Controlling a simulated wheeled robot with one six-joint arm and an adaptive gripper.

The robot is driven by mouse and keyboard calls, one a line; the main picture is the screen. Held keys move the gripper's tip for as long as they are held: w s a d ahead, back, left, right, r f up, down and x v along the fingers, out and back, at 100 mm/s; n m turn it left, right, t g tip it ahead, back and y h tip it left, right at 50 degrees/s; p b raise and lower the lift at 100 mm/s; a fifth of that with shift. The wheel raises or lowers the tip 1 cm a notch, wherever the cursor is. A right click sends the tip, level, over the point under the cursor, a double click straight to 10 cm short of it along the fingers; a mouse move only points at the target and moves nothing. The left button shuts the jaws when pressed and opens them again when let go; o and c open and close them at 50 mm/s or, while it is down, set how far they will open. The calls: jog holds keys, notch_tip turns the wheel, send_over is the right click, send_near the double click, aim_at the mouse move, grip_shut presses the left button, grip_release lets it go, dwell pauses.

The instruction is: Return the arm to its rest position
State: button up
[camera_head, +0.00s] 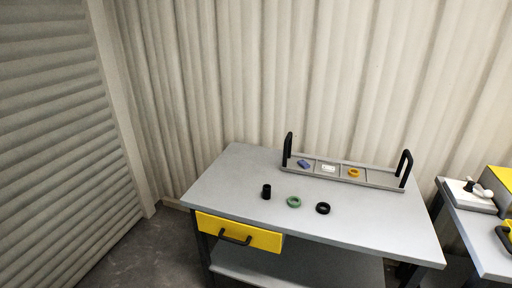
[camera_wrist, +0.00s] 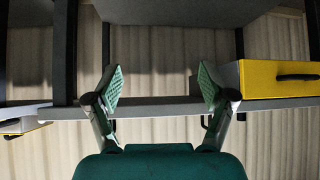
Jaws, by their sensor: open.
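My gripper (camera_wrist: 160,84) shows in the wrist view with its two fingers spread wide apart and nothing between them. The wrist view looks upside down at the grey table (camera_wrist: 165,106), with its yellow drawer (camera_wrist: 280,78) at the right. My gripper and arm do not show in the head view. There the grey table (camera_head: 225,178) stands against the wall, its yellow drawer (camera_head: 225,230) shut.
A tray (camera_head: 385,178) with black handles holds a blue piece (camera_head: 303,163), a white piece (camera_head: 328,168) and a yellow ring (camera_head: 354,173). In front stand a black cylinder (camera_head: 267,191), green ring (camera_head: 294,202) and black ring (camera_head: 323,208). Another table (camera_head: 480,240) is right.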

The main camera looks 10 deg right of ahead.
jog(key=s+a+r+n+t+y, duration=0.1)
jog(key=s+a+r+n+t, duration=0.15)
jog(key=s+a, duration=1.2)
jog(key=s+a+r+n+t+y, duration=0.2)
jog(key=s+a+r+t, duration=0.1)
jog(key=s+r, duration=1)
jog(key=shift+s+r+t+y, duration=0.3)
jog(key=shift+s+r+t, duration=0.05)
jog(key=shift+r, duration=0.1)
